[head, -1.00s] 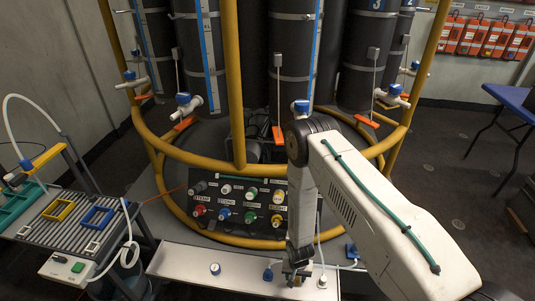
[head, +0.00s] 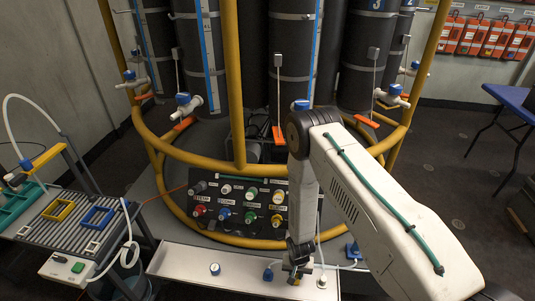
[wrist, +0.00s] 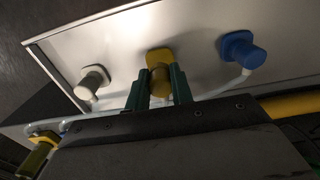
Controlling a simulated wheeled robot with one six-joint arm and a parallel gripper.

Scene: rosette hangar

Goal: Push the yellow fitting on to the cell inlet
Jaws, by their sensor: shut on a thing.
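The yellow fitting (wrist: 158,58) is between the two green fingers of my gripper (wrist: 159,82) in the wrist view. The fingers are shut on it, and it is in front of the pale tray surface. Whether it touches the tray I cannot tell. In the head view my gripper (head: 298,270) is low over the right part of the metal tray (head: 185,262), and the fitting is mostly hidden there. A dark panel (head: 236,228) with coloured couplings stands behind the tray. I cannot make out which part is the cell inlet.
A blue fitting (wrist: 236,48) with a pale hose is right of the yellow one, and a grey-white fitting (wrist: 92,82) is left. A yellow rail (head: 240,160) circles tall dark columns behind the panel. A slatted bench (head: 75,225) stands at left.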

